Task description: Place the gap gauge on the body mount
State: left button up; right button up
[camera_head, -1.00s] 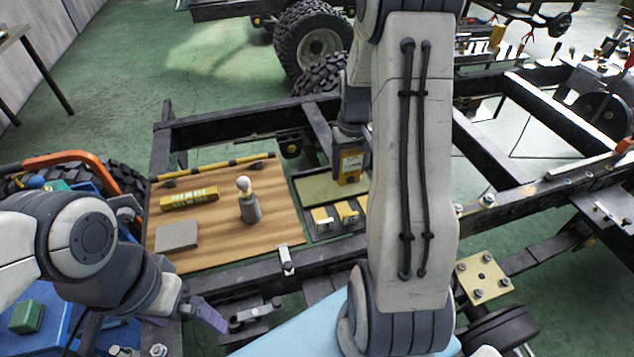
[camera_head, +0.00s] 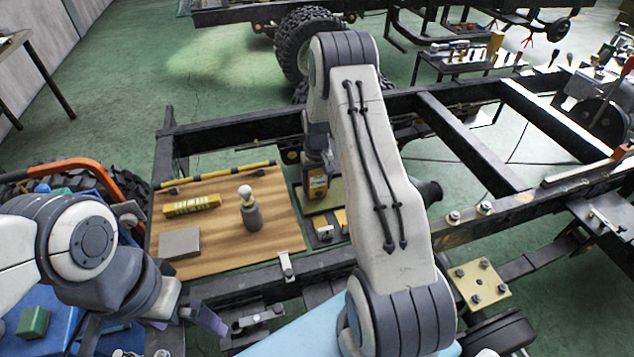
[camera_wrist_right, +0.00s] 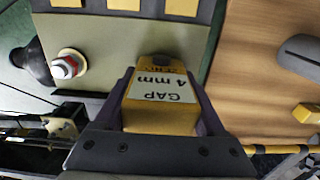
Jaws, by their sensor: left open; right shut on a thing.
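My right gripper (camera_head: 318,168) is shut on the yellow gap gauge (camera_wrist_right: 160,115), whose white label reads "GAP 4 mm". It holds the gauge over the olive pad (camera_head: 324,200) of a small tray; whether they touch is unclear. The gauge also shows in the head view (camera_head: 318,187). My left gripper (camera_head: 185,318) is open and empty at the lower left. I cannot tell for sure which part is the body mount. A dark round part (camera_head: 430,191) stands right of the tray, partly behind my arm; a red and white fitting (camera_wrist_right: 66,67) shows beside the pad in the wrist view.
Several yellow blocks (camera_wrist_right: 123,3) lie in the tray beside the pad. The wooden board (camera_head: 225,255) carries a grey bottle (camera_head: 251,214), a grey block (camera_head: 179,242) and a yellow block (camera_head: 192,204). Black chassis rails (camera_head: 240,136) surround this area. A bolted yellow plate (camera_head: 480,283) is at right.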

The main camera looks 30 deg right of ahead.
jog(key=shift+f, duration=0.2)
jog(key=o, duration=1.5)
jog(key=shift+r, duration=0.1)
jog(key=shift+r, duration=0.25)
notch_tip(320, 180, up, 12)
jog(key=shift+f+b, duration=0.1)
jog(key=shift+b, duration=0.6)
jog(key=shift+f, duration=0.15)
